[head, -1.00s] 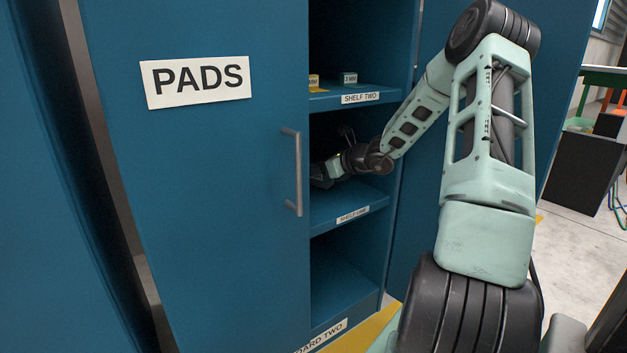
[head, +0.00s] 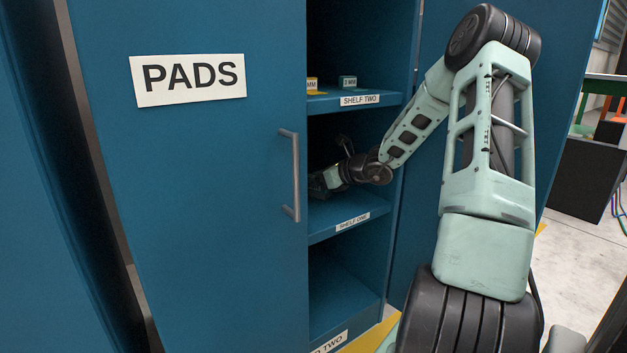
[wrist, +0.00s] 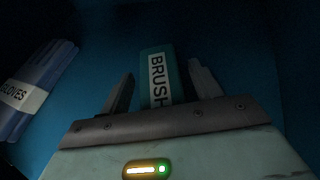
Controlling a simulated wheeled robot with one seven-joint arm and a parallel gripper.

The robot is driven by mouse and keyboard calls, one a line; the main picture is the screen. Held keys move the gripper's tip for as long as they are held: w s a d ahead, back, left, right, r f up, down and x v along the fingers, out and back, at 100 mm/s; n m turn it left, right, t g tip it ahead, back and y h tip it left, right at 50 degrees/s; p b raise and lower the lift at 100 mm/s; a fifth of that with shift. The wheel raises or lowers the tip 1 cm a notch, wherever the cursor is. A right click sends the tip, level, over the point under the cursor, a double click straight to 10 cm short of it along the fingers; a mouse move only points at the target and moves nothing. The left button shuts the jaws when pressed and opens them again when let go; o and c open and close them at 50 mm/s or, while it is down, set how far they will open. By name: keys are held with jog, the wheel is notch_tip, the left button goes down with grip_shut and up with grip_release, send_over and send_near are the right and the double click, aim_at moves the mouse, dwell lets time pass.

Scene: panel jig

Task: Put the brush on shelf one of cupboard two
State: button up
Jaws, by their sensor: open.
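The brush (wrist: 158,72), a teal piece with a white "BRUSH" label, lies between the two fingers of my gripper (wrist: 161,68) in the wrist view. The fingers are open, with a visible gap on each side of it. In the head view my gripper reaches into cupboard two, just above shelf one (head: 335,228). Its fingertips and the brush are hidden there by the blue "PADS" door (head: 215,200).
Blue gloves (wrist: 32,92) with a white label lie to the left in the wrist view. Shelf two (head: 375,103) is above my forearm and holds small labelled items (head: 347,82). The door handle (head: 293,175) stands close to the opening's left side.

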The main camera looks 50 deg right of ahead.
jog(key=p+v, duration=0.6)
jog(key=v, duration=0.6)
jog(key=shift+r, duration=0.2)
